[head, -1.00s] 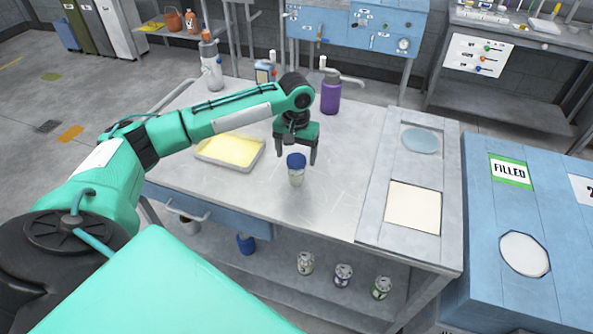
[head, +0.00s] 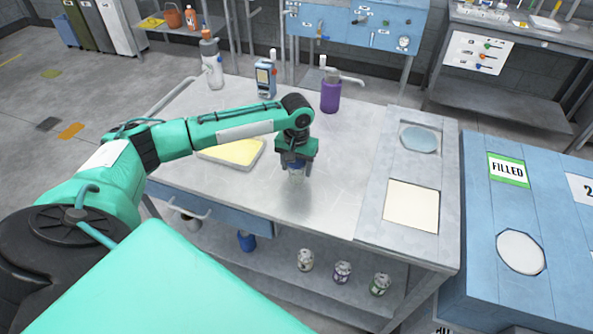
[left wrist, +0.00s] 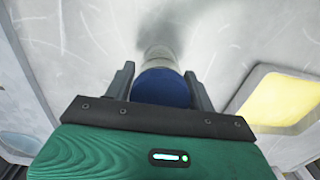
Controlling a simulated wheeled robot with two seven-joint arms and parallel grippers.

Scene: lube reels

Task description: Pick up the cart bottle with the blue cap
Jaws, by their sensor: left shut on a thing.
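The cart bottle with the blue cap (head: 296,174) stands upright on the metal cart top (head: 330,200); its body is clear or pale. My left gripper (head: 297,168) points down over it, shut on the bottle near its cap, and hides most of the cap in the head view. In the left wrist view the blue cap (left wrist: 162,88) sits between the two dark fingers of my left gripper (left wrist: 167,88), with the pale body beyond it. My right gripper is not in view.
A tray with yellow contents (head: 236,153) lies left of the bottle. The cart top in front is clear.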

